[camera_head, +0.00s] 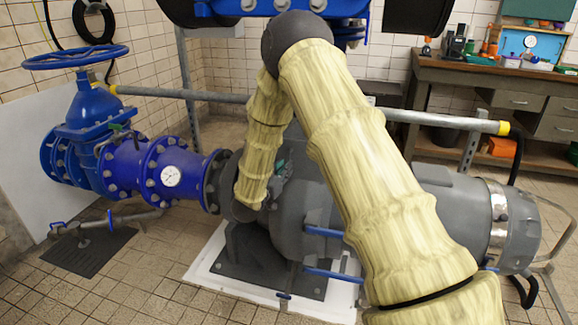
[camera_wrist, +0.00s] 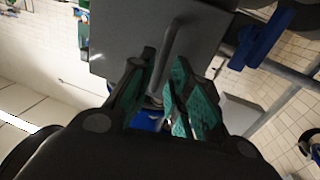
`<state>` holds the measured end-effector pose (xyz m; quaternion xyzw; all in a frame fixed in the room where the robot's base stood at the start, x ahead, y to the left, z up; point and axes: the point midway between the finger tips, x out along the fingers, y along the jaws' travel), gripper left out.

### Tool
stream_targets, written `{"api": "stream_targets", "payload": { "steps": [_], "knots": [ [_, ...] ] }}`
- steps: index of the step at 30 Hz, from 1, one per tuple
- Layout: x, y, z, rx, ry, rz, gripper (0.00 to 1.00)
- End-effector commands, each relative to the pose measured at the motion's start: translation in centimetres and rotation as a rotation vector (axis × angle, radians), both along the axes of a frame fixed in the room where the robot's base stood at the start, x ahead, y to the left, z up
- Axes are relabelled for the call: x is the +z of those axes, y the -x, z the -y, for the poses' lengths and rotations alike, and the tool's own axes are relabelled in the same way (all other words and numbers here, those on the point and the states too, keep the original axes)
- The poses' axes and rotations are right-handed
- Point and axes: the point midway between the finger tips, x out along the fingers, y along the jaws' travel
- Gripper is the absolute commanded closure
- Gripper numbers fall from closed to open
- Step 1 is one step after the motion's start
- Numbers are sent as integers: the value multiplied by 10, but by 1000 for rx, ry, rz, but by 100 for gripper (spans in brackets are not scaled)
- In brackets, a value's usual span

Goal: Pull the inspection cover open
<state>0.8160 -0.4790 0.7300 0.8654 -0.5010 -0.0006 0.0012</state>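A flat grey cover (camera_wrist: 125,45) fills the upper middle of the wrist view. A dark bar handle (camera_wrist: 176,42) stands out from it and runs down toward my gripper (camera_wrist: 165,70). My gripper's fingers, with teal pads, are apart. The handle's lower end shows between them in the picture; I cannot tell whether either finger touches it. In the head view my gripper (camera_head: 279,168) is small and partly hidden by my arm, beside the grey pump. I cannot make out the cover in the head view.
The grey pump (camera_head: 310,205) stands low on a white-edged base. A blue pipe with a gauge (camera_head: 170,176) and a valve handwheel (camera_head: 76,57) are at left. A grey rail (camera_head: 440,120) crosses behind. A workbench (camera_head: 490,75) stands back right.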

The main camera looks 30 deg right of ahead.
Motion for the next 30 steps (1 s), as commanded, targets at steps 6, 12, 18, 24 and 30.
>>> {"api": "stream_targets", "payload": {
  "steps": [6,12,18,24,30],
  "knots": [
    [-1,-15,25,0,0,1,81],
    [0,-21,36,1,0,0,81],
    [0,-22,37,2,0,0,81],
    [0,-22,37,1,0,0,95],
    [0,-22,37,2,-1,-1,100]
  ]
}}
